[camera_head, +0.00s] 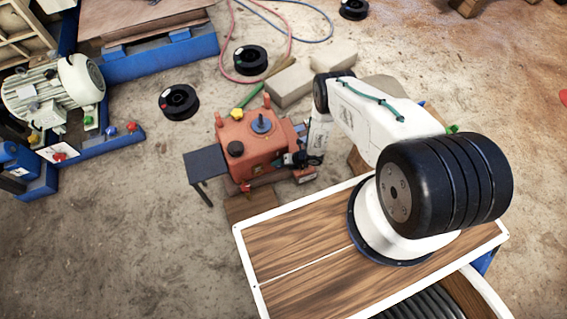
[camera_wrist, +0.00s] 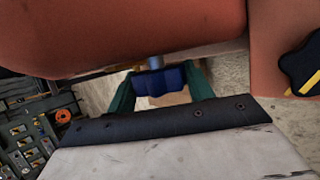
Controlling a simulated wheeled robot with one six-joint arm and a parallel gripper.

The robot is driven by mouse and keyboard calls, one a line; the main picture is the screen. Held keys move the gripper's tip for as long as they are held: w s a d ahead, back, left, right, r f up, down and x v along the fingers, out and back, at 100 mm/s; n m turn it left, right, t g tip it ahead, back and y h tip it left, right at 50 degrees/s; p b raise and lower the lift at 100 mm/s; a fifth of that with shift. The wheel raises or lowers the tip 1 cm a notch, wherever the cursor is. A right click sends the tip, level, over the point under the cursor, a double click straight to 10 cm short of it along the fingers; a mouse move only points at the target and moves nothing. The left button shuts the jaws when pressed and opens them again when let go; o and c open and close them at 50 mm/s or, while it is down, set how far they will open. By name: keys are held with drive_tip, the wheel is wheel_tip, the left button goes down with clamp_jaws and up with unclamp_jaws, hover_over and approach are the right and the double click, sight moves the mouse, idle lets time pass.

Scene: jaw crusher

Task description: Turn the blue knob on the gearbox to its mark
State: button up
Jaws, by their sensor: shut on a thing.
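The orange gearbox (camera_head: 238,148) stands on the floor, left of my arm in the head view. Its orange body (camera_wrist: 110,35) fills the top of the wrist view. A blue knob (camera_wrist: 160,80) on a short metal shaft sits between the two green fingers of my gripper (camera_wrist: 162,90), which is shut on it. In the head view my gripper (camera_head: 289,159) is at the gearbox's right side, and the held knob cannot be made out there. I cannot make out the knob's mark in either view.
A blue disc-shaped part (camera_head: 262,124), a black cap (camera_head: 236,149) and a yellow knob (camera_head: 238,114) are on the gearbox. A dark knob with a yellow line (camera_wrist: 302,65) is at right in the wrist view. Concrete blocks (camera_head: 289,83) lie behind the gearbox; floor to its left is mostly clear.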

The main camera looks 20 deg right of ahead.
idle(0.3)
drive_tip(key=o, duration=1)
drive_tip(key=shift+v, duration=3.9)
drive_tip(key=shift+d+f, duration=0.1)
